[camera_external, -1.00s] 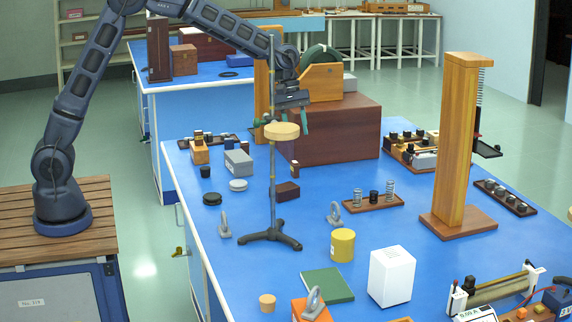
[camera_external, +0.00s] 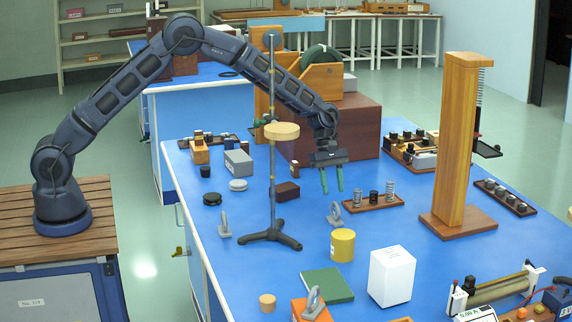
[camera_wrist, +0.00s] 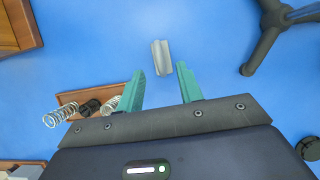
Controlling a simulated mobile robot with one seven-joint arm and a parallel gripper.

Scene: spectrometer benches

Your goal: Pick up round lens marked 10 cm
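Three small grey round lenses on stands show in the external view: one near the middle (camera_external: 335,213), one left of the tripod stand (camera_external: 224,225), and one on the orange block at the front (camera_external: 312,303). I cannot read their markings. My gripper (camera_external: 332,190) is open and empty, pointing down above the middle lens. In the wrist view, the same grey lens (camera_wrist: 160,58) is seen from above, lying just beyond and roughly between the green fingertips (camera_wrist: 160,70). The fingers look apart from it.
A tripod stand (camera_external: 272,190) rises left of my gripper. A tray with springs (camera_external: 374,203) is close on the right, with a tall wooden post (camera_external: 456,145) beyond it. A brown box (camera_external: 350,125) stands behind. A yellow cylinder (camera_external: 342,245) is in front of the middle lens.

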